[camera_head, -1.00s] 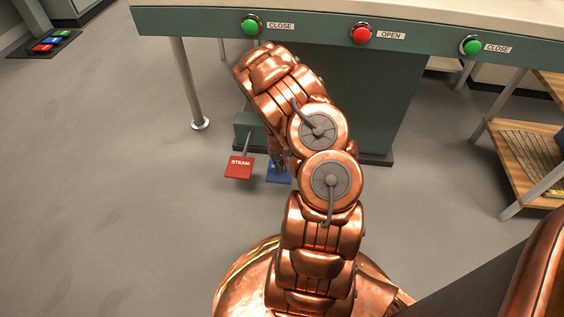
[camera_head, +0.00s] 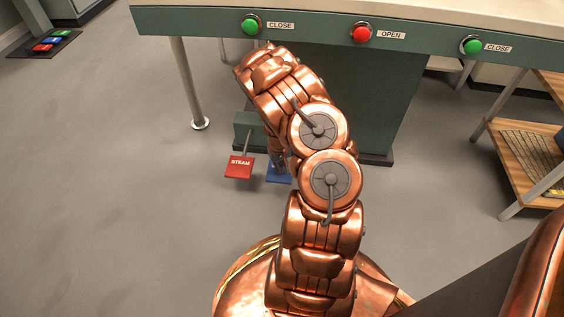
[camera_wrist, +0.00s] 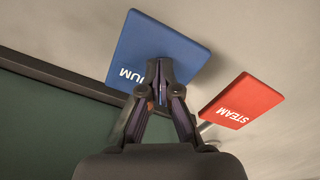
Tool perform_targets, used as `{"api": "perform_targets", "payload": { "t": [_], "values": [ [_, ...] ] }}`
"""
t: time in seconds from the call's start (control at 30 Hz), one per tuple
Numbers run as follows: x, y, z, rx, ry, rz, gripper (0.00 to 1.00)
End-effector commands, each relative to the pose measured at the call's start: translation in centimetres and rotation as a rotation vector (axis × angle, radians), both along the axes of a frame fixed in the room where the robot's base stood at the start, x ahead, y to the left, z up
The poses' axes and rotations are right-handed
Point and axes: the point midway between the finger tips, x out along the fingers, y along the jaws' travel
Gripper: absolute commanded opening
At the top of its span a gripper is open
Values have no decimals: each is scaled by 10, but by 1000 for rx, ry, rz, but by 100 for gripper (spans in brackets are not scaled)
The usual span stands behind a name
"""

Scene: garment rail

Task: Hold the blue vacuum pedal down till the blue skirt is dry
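The blue vacuum pedal (camera_head: 279,174) is on the floor at the base of the green machine, mostly behind my arm in the head view. In the wrist view the blue pedal (camera_wrist: 150,48) fills the upper middle, its lettering partly covered by my fingers. My gripper (camera_wrist: 161,72) has its fingertips together, empty, over the pedal's lower edge. I cannot tell whether they touch or press it. The red steam pedal (camera_head: 239,167) is just left of the blue one; it also shows in the wrist view (camera_wrist: 242,100). The blue skirt is not visible in either view.
The green machine's front panel (camera_head: 310,33) carries green and red buttons. A metal leg (camera_head: 190,85) stands at left, a wooden shelf rack (camera_head: 520,160) at right. Another set of pedals (camera_head: 48,43) lies far left.

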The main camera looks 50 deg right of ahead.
Motion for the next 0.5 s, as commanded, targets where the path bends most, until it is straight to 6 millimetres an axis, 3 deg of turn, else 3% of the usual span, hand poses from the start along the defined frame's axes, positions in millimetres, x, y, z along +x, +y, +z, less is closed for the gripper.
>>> {"api": "perform_targets", "payload": {
  "t": [0.5],
  "values": [
    [0, 0, -27, -1, 0, 1, 0]
  ]
}}
